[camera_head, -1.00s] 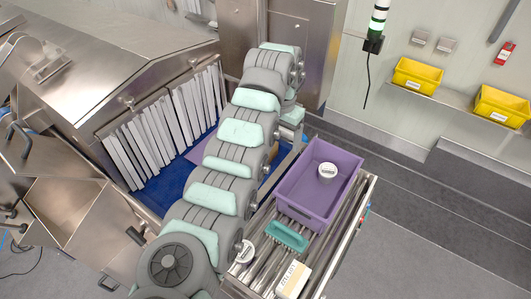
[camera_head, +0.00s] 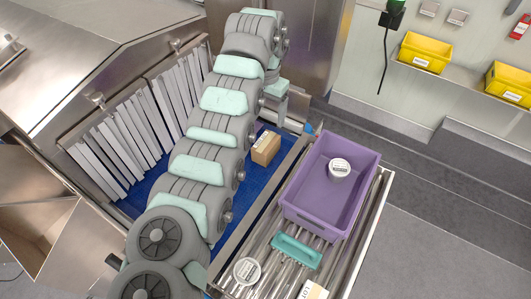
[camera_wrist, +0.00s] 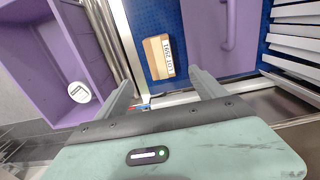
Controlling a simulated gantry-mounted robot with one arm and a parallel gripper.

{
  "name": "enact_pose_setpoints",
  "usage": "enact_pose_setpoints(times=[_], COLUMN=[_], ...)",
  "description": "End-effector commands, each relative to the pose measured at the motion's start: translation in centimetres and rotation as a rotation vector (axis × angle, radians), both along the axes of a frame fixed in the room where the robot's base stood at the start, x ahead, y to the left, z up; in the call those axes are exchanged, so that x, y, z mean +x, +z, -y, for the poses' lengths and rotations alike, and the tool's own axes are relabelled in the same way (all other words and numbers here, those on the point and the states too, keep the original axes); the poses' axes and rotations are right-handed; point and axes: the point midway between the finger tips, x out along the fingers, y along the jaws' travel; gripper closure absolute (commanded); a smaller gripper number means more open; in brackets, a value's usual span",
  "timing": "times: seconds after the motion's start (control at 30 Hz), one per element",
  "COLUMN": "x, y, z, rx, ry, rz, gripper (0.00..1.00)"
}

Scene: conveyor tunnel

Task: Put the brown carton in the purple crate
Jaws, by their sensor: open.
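The brown carton (camera_head: 265,148), a small box with a white label, lies on the blue conveyor belt right of my arm. In the wrist view the carton (camera_wrist: 152,60) lies just beyond and between the fingers of my gripper (camera_wrist: 161,80), which is open and empty. The purple crate (camera_head: 287,208) stands on the roller table right of the belt, with a round white tin (camera_head: 339,168) inside. In the wrist view the crate (camera_wrist: 62,122) is at the left with the tin.
A purple item with a handle (camera_wrist: 205,60) lies on the belt next to the carton in the wrist view. White strip curtains (camera_head: 125,150) hang at the tunnel mouth. A teal tray (camera_head: 296,251), another round tin (camera_head: 247,271) and a pale box (camera_head: 313,291) are near the crate's front.

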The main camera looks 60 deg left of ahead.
Motion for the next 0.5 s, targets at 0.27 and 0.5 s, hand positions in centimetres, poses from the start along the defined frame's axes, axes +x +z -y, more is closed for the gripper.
enact_pose_setpoints(times=[0.27,0.5], x=[0.0,0.0], y=[-4.1,-6.2], z=[0.0,0.1], rx=[0.0,-0.003], ry=[0.0,0.0], rz=[0.0,-0.001], gripper=[0.2,0.2])
